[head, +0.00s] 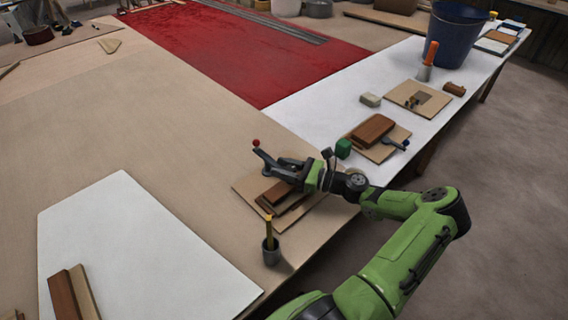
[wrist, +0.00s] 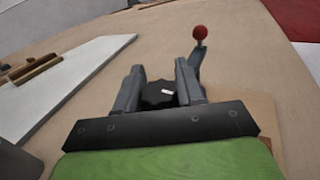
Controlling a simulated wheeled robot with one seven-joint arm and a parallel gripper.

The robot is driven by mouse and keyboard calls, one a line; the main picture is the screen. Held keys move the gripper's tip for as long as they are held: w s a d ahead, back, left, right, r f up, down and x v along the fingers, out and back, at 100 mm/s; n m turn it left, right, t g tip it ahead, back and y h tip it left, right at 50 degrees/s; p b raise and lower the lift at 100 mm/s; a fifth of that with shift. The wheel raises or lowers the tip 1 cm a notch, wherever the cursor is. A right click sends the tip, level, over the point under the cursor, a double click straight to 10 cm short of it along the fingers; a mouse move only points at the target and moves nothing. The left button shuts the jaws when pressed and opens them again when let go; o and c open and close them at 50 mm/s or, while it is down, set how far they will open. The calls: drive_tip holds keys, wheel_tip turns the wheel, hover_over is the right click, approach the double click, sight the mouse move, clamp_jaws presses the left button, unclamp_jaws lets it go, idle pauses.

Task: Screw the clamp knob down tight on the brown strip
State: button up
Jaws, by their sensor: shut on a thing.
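The clamp knob (wrist: 158,94) is a dark, lobed knob with a small white mark, seen between my fingers in the wrist view. My gripper (wrist: 160,80) is shut on the knob; the gripper (head: 290,163) also shows from the side in the head view. A grey clamp arm with a red ball end (wrist: 200,33) rises beside the right finger; the red ball (head: 256,142) shows in the head view too. The brown strip (head: 277,192) lies on a tan board (head: 245,186) below my gripper. The knob's contact with the strip is hidden.
The white sheet (head: 130,250) at left is mostly clear.

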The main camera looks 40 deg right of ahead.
drive_tip(key=m+h+p, duration=0.1)
drive_tip(key=h+p, duration=0.1)
drive_tip(key=m+t+h+p, duration=0.1)
drive_tip(key=h+p, duration=0.1)
drive_tip(key=shift+d+r+m+t, duration=0.15)
drive_tip(key=shift+r+m+t, duration=0.15)
drive_tip(key=shift+m, duration=0.1)
drive_tip(key=m+h+p, duration=0.1)
drive_tip(key=h, duration=0.1)
drive_tip(key=m+h+p, duration=0.1)
drive_tip(key=h+p, duration=0.1)
drive_tip(key=shift+w+d+f+m+t, duration=0.1)
drive_tip(key=shift+d+f+m+t, duration=0.1)
drive_tip(key=shift+m+t, duration=0.15)
drive_tip(key=m+h+p, duration=0.1)
drive_tip(key=h, duration=0.2)
drive_tip(key=m+g+h+p, duration=0.1)
drive_tip(key=m+h+p, duration=0.1)
drive_tip(key=d+m+g+h+p, duration=0.1)
drive_tip(key=m+h, duration=0.1)
drive_tip(key=h, duration=0.1)
drive_tip(key=shift+f+m+h, duration=0.1)
drive_tip(key=shift+m+h, duration=0.15)
drive_tip(key=shift+h, duration=0.05)
drive_tip(key=shift+d+p, duration=0.1)
drive_tip(key=shift+p, duration=0.2)
drive_tip(key=o, duration=1)
drive_tip(key=shift+c, duration=0.2)
